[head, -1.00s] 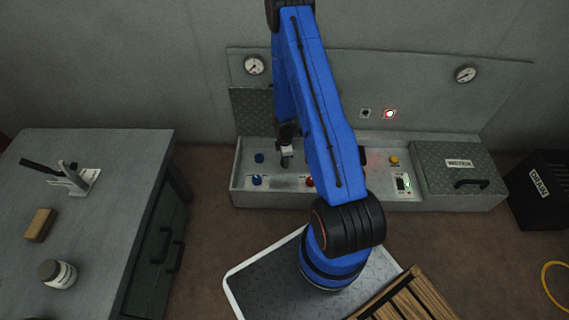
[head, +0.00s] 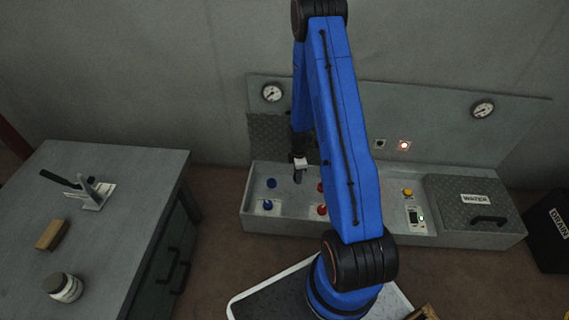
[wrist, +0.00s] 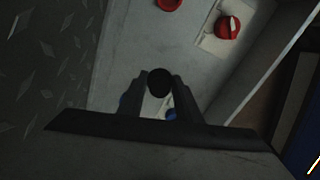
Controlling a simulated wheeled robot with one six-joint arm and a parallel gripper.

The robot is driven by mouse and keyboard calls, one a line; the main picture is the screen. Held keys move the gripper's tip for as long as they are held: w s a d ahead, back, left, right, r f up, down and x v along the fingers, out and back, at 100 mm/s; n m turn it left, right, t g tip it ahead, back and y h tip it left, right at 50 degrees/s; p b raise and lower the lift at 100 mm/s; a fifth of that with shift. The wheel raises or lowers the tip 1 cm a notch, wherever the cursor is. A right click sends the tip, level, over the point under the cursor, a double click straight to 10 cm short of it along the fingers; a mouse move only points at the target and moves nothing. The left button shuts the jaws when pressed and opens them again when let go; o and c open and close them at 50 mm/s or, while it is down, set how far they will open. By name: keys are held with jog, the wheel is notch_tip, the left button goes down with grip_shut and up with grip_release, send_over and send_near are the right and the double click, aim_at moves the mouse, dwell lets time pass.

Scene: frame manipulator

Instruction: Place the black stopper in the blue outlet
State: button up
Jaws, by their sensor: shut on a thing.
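My gripper (wrist: 159,85) is shut on the black stopper (wrist: 159,82), whose round dark end shows between the fingertips in the wrist view. In the head view my gripper (head: 298,176) hangs over the panel, right of the blue outlet (head: 271,183), apparently above the surface. A blue valve knob (head: 267,205) on a white label stands in front of that outlet. The stopper is too small to make out in the head view.
A red outlet (head: 321,187) and red knob (head: 321,210) are right of the blue pair, partly near my arm. A yellow button (head: 407,192) and a closed WATER lid (head: 470,203) are farther right. A grey bench (head: 110,165) stands left.

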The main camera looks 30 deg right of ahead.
jog(key=shift+r, duration=0.25)
